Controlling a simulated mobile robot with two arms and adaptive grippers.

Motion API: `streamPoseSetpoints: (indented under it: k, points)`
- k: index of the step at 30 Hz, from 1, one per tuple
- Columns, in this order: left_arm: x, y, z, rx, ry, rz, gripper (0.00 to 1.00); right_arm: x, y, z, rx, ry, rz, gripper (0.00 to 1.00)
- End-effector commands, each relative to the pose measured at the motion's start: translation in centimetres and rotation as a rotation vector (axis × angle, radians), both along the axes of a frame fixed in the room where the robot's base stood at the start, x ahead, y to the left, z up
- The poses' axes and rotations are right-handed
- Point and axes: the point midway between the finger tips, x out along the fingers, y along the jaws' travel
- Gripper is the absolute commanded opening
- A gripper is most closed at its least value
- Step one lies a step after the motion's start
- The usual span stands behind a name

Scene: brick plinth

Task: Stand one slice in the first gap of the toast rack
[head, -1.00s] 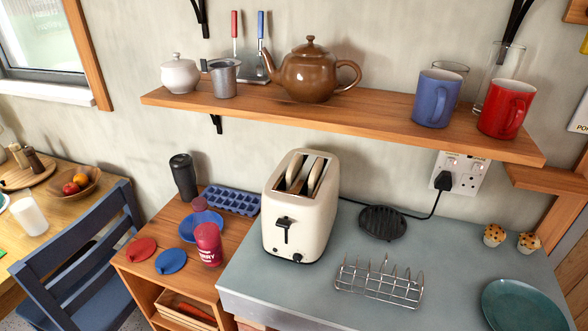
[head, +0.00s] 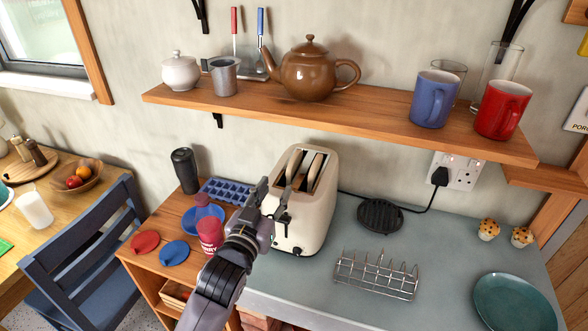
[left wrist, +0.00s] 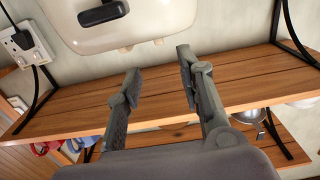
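The cream toaster (head: 312,212) stands on the grey worktop, with two slices in its slots: a left slice (head: 296,164) and a right slice (head: 315,167). The wire toast rack (head: 376,275) stands empty to the right of and in front of the toaster. My left gripper (head: 274,186) is raised before the toaster's left front side, fingers pointing up, and covers part of it. In the left wrist view, my left gripper (left wrist: 158,75) has its fingers apart with nothing between them. The toaster (left wrist: 120,28) shows beyond them there. My right gripper is out of view.
A shelf (head: 340,118) with a teapot (head: 308,75) and mugs hangs above the toaster. A dark round trivet (head: 380,215) lies behind the rack. A teal plate (head: 513,302) and two muffins are at the right. The worktop around the rack is clear.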

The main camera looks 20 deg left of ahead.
Motion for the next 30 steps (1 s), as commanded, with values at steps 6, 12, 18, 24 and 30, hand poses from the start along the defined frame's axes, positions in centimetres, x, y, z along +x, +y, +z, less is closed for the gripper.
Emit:
streamPoseSetpoints:
  k: [6,12,18,24,30]
  points:
    - [4.7,-0.2,0.4,0.001,0.0,0.0,0.35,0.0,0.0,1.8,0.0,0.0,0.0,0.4]
    - [6.9,-0.2,0.1,-0.001,0.002,0.0,0.35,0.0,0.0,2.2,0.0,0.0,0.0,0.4]
    - [8.2,-0.3,0.4,-0.001,0.003,0.0,0.35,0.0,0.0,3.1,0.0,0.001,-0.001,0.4]
    - [10.9,-0.4,0.5,0.0,0.003,0.001,0.35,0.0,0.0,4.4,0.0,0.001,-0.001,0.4]
    - [12.2,-0.5,0.3,-0.001,0.002,0.001,0.35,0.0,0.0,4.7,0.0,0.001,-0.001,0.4]
